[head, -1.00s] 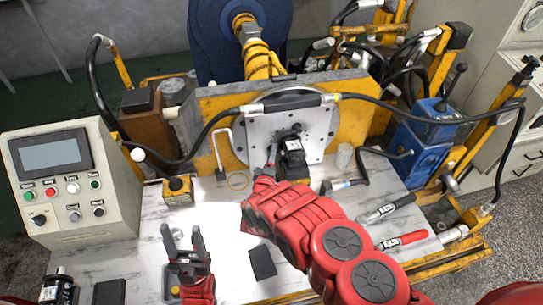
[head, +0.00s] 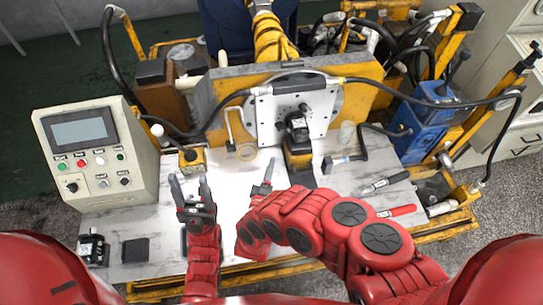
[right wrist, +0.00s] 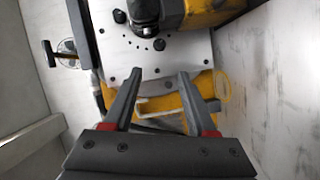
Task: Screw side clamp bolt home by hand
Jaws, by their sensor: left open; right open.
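The upright metal plate (head: 266,118) stands at the bench's back with a black motor-like part (head: 297,130) at its front. In the right wrist view the plate (right wrist: 180,62) shows small holes and dark bolt heads or knobs, one of them (right wrist: 161,45) near the middle. I cannot tell which is the side clamp bolt. My right gripper (head: 262,180) is open and empty in front of the plate, apart from it; it also shows in the right wrist view (right wrist: 159,76). My left gripper (head: 191,188) is open and empty above the left part of the bench.
A control box (head: 92,150) stands on the left. A red-handled tool (head: 398,211), a grey tool (head: 385,183) and a black hose (head: 430,103) are on the right.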

